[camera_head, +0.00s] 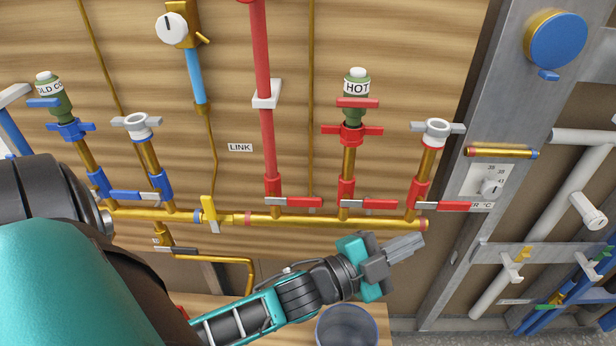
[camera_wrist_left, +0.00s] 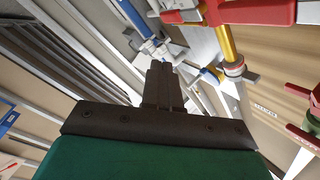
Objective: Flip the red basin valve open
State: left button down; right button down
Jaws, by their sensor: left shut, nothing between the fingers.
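Three valves with red levers sit along the brass pipe: a left one (camera_head: 293,202), a middle one (camera_head: 368,204) and a right one (camera_head: 441,206). Their levers lie roughly along the pipe, pointing right. No label that I can read says which one is the basin valve. My left gripper (camera_head: 416,243) is shut and empty, just below the pipe's right end and under the right valve's lever. In the left wrist view the shut fingers (camera_wrist_left: 163,85) show with a red lever (camera_wrist_left: 262,12) beyond them at the top. My right gripper is out of view.
The brass pipe (camera_head: 320,222) runs across the wooden wall. Valves with blue levers (camera_head: 125,195) are at left. A metal post (camera_head: 455,245) stands right of the gripper. A grey bucket (camera_head: 347,328) is below my arm.

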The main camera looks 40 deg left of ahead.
pick_arm(q)
jog(key=d+r+m+h, duration=0.4)
jog(key=r+m+h, duration=0.3)
jog(key=r+m, duration=0.25)
jog(key=s+d+r+m+g+h, duration=0.1)
jog(key=s+d+r+m+g, duration=0.15)
jog(key=m+g, duration=0.6)
jog(key=s+d+r+m+g+h, duration=0.15)
jog(key=s+m+g, duration=0.3)
jog(key=m, duration=0.75)
jog(key=s+d+r+m+g, duration=0.1)
jog(key=s+r+m+g, duration=0.2)
jog(key=m+g, duration=0.55)
jog(key=w+a+f+m+t+y+p, duration=0.1)
jog(key=a+f+m+t+y, duration=0.25)
jog(key=a+m+y, duration=0.7)
jog(key=w+a+r+t+y, duration=0.1)
jog(key=a+r+y, duration=0.1)
jog(key=a+y, duration=0.2)
jog(key=w+a+r+m+t+y, duration=0.1)
jog(key=a+y, duration=0.3)
jog(key=a, duration=0.6)
jog(key=shift+w+a+r+t+y, duration=0.3)
jog(key=shift+w+a+r+t, duration=0.1)
jog(key=shift+w+r+t, duration=0.25)
jog(key=shift+s, duration=0.1)
